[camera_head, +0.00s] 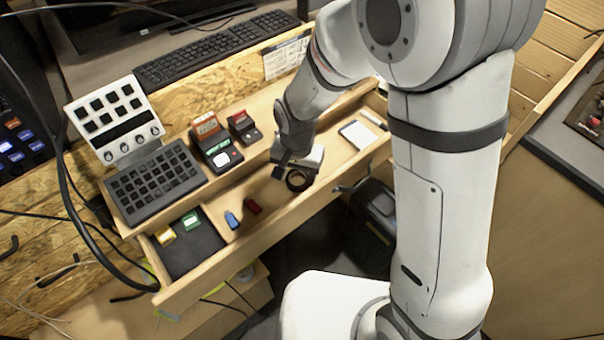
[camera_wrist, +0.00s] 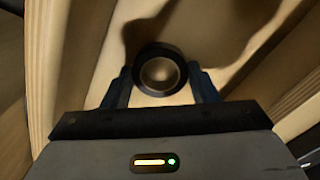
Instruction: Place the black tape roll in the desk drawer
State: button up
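The black tape roll (camera_head: 298,180) is a dark ring at the open desk drawer (camera_head: 221,250). In the wrist view the tape roll (camera_wrist: 139,72) sits between my gripper's two blue-grey fingers, and pale wood shows through its hole. My gripper (camera_head: 289,177) reaches down over the drawer; in the wrist view its fingers (camera_wrist: 160,75) close against both sides of the roll. I cannot tell whether the roll touches the drawer floor. In the head view my wrist hides part of the drawer behind the roll.
The drawer also holds a blue item (camera_head: 232,220), a dark red item (camera_head: 252,206), a white pad (camera_head: 358,134), and a dark mat (camera_head: 188,255) with yellow and green pieces. A button panel (camera_head: 155,183) and small devices (camera_head: 216,145) stand on the desk behind. The drawer floor near the small items is clear.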

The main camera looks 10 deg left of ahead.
jog(key=o, duration=0.4)
jog(key=shift+c, duration=0.2)
notch_tip(320, 180, up, 12)
jog(key=p, duration=0.2)
jog(key=s+d+r, duration=0.2)
jog(key=d, duration=0.6)
jog(key=s+d+r+n+t, duration=0.1)
jog(key=s+d+r, duration=0.1)
jog(key=d, duration=0.6)
jog(key=s+d+r+t, duration=0.1)
jog(key=s+d+r, duration=0.2)
jog(key=d, duration=0.5)
jog(key=shift+d+r, duration=0.15)
jog(key=shift+r, duration=0.25)
jog(key=shift+s, duration=0.1)
